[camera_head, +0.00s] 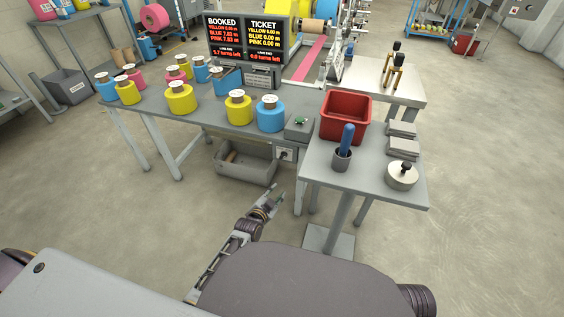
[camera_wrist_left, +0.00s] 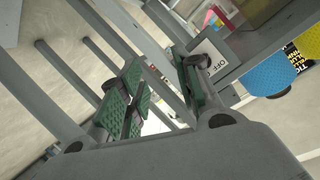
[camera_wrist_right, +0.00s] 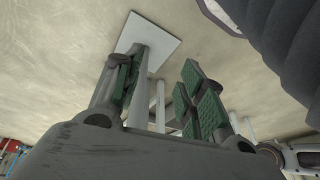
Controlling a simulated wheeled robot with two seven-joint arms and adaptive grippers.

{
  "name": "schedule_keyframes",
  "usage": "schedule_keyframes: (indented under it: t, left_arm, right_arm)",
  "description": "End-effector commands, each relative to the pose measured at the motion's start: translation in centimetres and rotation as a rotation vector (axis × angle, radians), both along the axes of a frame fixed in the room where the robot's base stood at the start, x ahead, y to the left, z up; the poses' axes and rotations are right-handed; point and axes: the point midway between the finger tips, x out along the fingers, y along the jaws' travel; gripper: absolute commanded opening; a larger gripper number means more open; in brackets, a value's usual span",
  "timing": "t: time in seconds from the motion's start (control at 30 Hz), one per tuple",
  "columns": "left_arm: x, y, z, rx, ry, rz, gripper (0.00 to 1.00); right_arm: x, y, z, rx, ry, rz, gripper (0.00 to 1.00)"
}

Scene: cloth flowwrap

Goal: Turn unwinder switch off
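A switch (camera_head: 285,154) with a pale plate and a dark knob sits on the front of the long table, below its top edge. In the left wrist view a white plate marked OFF (camera_wrist_left: 212,50) shows close beyond the right-hand finger, which partly hides the switch. My left gripper (camera_head: 277,194) is below and in front of the switch in the head view. It is open and empty, apart from the switch as far as I can see. My right gripper (camera_wrist_right: 160,92) is open and empty over the floor; it is not seen in the head view.
A grey box with a green button (camera_head: 299,121) stands on the long table (camera_head: 210,112) beside yellow and blue rolls. A grey bin (camera_head: 245,165) is under it. The side table (camera_head: 385,187) holds a red tray (camera_head: 345,117). Open floor lies in front.

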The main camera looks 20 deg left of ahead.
Motion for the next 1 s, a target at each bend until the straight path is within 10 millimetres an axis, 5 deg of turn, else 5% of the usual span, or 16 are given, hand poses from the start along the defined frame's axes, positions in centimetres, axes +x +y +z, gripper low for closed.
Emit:
schedule_keyframes:
  t: [0.4,1.0]
  left_arm:
    - [1.6,1.7,3.9,0.193,-0.297,0.034,0.33]
    - [1.7,2.0,4.5,0.225,-0.340,0.045,0.33]
  right_arm:
    - [0.0,0.3,2.7,0.017,-0.023,0.006,0.40]
    - [0.1,0.3,3.1,0.020,-0.027,0.006,0.40]
